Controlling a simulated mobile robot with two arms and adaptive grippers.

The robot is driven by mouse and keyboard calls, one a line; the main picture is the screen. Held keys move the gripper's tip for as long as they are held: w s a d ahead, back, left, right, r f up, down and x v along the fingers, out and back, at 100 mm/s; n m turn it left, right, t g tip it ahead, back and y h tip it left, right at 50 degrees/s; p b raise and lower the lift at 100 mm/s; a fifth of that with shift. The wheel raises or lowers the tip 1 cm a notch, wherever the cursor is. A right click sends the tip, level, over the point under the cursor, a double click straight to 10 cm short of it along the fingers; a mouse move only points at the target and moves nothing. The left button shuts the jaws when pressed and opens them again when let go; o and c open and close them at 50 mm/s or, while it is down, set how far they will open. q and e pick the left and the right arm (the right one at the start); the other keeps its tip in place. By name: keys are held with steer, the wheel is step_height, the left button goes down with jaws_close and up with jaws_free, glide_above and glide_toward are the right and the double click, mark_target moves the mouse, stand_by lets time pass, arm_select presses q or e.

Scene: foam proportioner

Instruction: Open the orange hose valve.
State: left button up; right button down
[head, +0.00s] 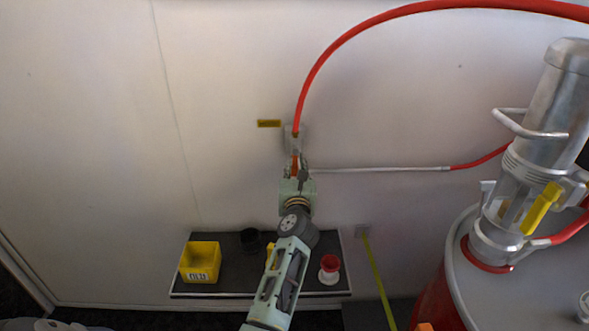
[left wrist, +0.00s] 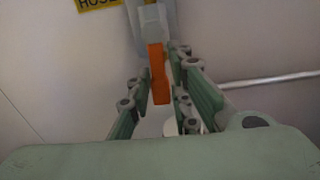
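The orange hose valve handle (head: 294,164) is on the white wall, at the lower end of the red hose and just right of a yellow label. In the left wrist view the orange handle (left wrist: 157,73) hangs down from a grey fitting (left wrist: 150,20). My left gripper (head: 297,178) is at the handle and partly hides it in the head view. Its green fingers (left wrist: 156,92) are apart, one on each side of the handle's lower part. Gaps show on both sides, so it is not gripped. My right gripper is not in view.
A thin grey pipe (head: 380,169) runs right from the valve along the wall. Below is a dark shelf (head: 240,282) with a yellow bin (head: 201,262) and a red-and-white piece (head: 329,269). A red drum with a grey lid (head: 500,285) and a metal cylinder (head: 545,110) stand at right.

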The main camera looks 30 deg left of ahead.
arm_select(q)
steer(key=o, duration=0.4)
steer(key=shift+d, duration=0.1)
steer(key=shift+c, duration=0.2)
steer(key=shift+r, duration=0.1)
steer(key=shift+r, duration=0.45)
step_height(320, 180, up, 9)
steer(key=shift+r, duration=0.1)
